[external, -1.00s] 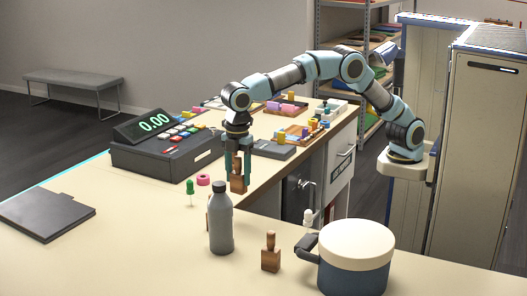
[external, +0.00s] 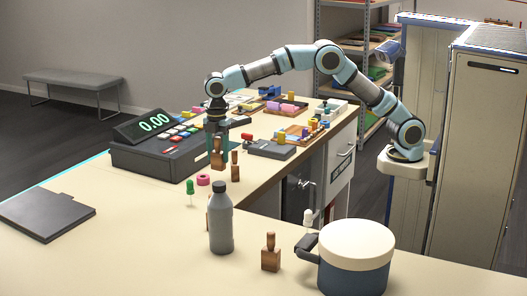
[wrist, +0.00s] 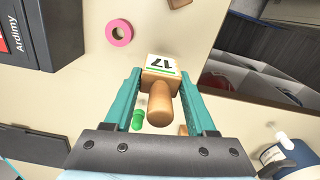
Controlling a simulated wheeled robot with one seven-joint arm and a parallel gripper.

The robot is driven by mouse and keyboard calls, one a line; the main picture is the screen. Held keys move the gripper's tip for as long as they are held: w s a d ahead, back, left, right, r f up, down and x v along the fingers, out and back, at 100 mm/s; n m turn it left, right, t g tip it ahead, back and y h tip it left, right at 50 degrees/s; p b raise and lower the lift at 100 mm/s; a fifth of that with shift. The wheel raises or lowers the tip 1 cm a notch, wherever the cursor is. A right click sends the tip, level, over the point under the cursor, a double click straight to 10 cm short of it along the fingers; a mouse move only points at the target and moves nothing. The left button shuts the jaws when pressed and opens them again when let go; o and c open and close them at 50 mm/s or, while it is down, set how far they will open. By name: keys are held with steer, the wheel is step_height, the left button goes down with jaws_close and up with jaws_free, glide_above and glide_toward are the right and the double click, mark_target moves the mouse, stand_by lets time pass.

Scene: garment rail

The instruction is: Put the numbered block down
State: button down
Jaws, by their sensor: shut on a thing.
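My gripper (external: 217,150) points down above the counter (external: 130,225) and is shut on a wooden block with a rounded handle (external: 218,161).

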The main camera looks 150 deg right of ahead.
steer(key=shift+f+p, duration=0.95)
steer(key=shift+f, duration=2.85)
steer(key=shift+c, duration=1)
jaws_free()
steer(key=shift+f, duration=0.15)
